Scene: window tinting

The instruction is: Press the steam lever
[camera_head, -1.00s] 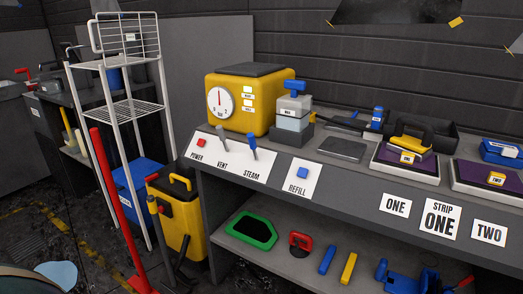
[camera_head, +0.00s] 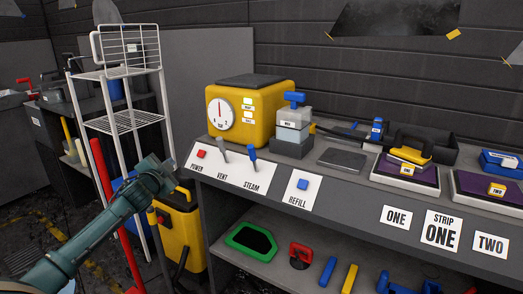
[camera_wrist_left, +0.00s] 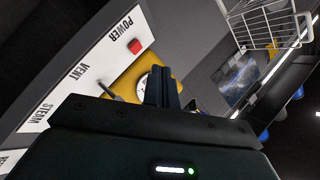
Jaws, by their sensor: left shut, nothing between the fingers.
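The steam lever (camera_head: 252,153) has a blue handle and stands above the STEAM label on the slanted white panel, in front of the yellow steam machine (camera_head: 278,115). The grey vent lever (camera_head: 223,154) is just left of it, and the red power button (camera_head: 201,154) further left. My left gripper (camera_head: 166,166) is left of the panel, apart from the levers. In the left wrist view its fingers (camera_wrist_left: 161,88) are shut and empty; the red power button (camera_wrist_left: 135,46) shows beyond them, and the steam lever cannot be made out. My right gripper is not in view.
A white wire rack (camera_head: 124,122) and a yellow container (camera_head: 180,235) stand left of the bench, near my left arm. The blue refill button (camera_head: 302,185) is right of the levers. A grey-and-white bottle (camera_head: 292,128) stands beside the machine.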

